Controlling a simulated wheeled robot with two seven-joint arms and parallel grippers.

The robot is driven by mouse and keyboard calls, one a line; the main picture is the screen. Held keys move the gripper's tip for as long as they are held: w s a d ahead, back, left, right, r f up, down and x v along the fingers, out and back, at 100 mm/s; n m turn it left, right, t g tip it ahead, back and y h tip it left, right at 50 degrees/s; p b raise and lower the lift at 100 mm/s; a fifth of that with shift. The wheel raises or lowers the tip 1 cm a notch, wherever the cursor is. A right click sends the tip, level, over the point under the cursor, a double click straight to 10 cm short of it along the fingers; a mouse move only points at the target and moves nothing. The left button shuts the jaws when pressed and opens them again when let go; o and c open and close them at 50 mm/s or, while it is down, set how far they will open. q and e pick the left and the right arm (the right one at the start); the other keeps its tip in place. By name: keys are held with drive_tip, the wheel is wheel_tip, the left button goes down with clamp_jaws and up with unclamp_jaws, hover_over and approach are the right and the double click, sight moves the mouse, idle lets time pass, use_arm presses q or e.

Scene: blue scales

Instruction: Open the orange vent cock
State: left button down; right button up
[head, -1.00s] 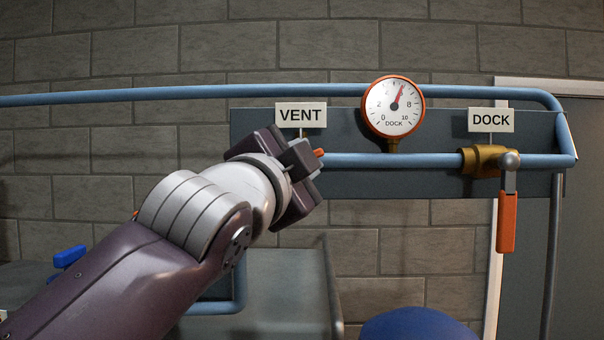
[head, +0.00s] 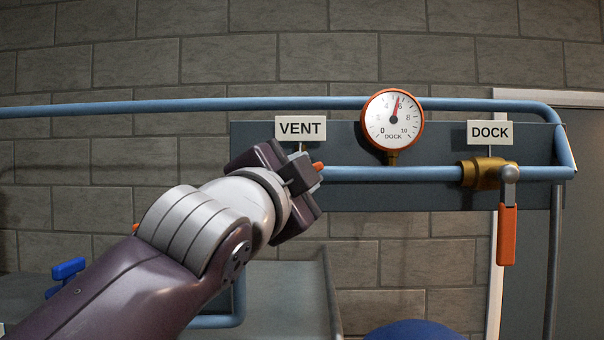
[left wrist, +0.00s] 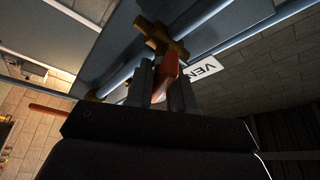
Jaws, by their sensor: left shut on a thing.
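My left gripper (head: 298,180) is at the vent cock, just below the white VENT sign (head: 300,128). In the left wrist view its two fingers (left wrist: 166,90) are shut on the orange handle (left wrist: 168,70) of the vent cock. The brass body (left wrist: 158,36) of the cock sits on the pipe just beyond the fingers. In the head view my gripper hides most of the cock, and only an orange tip (head: 318,166) shows at its right side. I cannot tell the handle's exact angle. My right gripper is not in view.
A dial gauge (head: 392,120) marked DOCK stands on the blue pipe (head: 420,174). A brass dock cock (head: 480,174) to the right has its orange handle (head: 507,236) hanging down. A blue-grey panel (head: 400,197) lies behind. A blue rounded thing (head: 415,332) shows at the bottom.

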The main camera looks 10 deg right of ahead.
use_arm(q)
drive_tip(key=c, duration=1.2)
unclamp_jaws()
drive_tip(key=shift+f, duration=0.15)
drive_tip(key=shift+w, duration=0.15)
drive_tip(key=shift+a, duration=0.1)
drive_tip(key=b+v, duration=0.7)
drive_tip(key=v, duration=0.5)
drive_tip(key=shift+s+a, duration=0.2)
drive_tip(key=shift+s, duration=0.05)
